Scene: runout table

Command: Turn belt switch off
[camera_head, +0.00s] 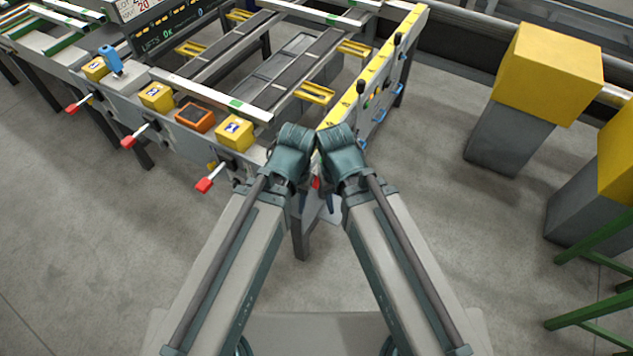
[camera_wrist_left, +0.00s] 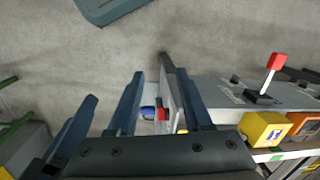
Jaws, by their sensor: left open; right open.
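A small switch with red (camera_wrist_left: 162,114) and blue (camera_wrist_left: 148,112) parts sits on a pale panel at the table corner; I cannot read a label that marks it as the belt switch. A bit of red (camera_head: 316,183) shows there in the head view, largely hidden by my wrists. My left gripper (camera_wrist_left: 160,73) is open, with the panel's edge between its fingers and the switch partly behind the palm. My right gripper (camera_head: 330,203) is open close beside it, its fingers mostly hidden. Neither holds anything.
Red-tipped levers (camera_head: 205,185) stick out from the table's front rail, below yellow boxes (camera_head: 235,132) and an orange box (camera_head: 195,117). Yellow-topped blocks (camera_head: 548,72) stand at right. The floor between is clear.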

